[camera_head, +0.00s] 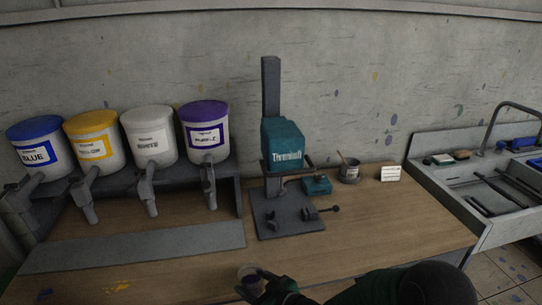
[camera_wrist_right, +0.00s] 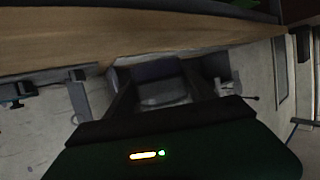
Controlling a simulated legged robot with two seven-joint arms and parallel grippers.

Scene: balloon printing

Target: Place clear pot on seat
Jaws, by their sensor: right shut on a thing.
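My right gripper (camera_head: 264,286) is low in the centre of the head view, above the front part of the table. It is shut on a small clear pot (camera_head: 247,272), which looks purple inside. In the right wrist view the pot (camera_wrist_right: 162,92) shows pale and see-through between the two dark fingers (camera_wrist_right: 160,98). The teal press machine (camera_head: 284,145) stands farther back on the table. Its dark base plate (camera_head: 290,228) carries small clamp parts, likely the seat, with no pot on it. The pot and gripper are in front of this base, apart from it. My left gripper is out of view.
Blue, yellow, white and purple-lidded paint buckets (camera_head: 204,130) with spouts stand on a rack at left. A teal box (camera_head: 317,185), a tin with a stick (camera_head: 349,170) and a white card (camera_head: 390,173) are right of the press. A sink (camera_head: 470,180) is far right. The table front is mostly clear.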

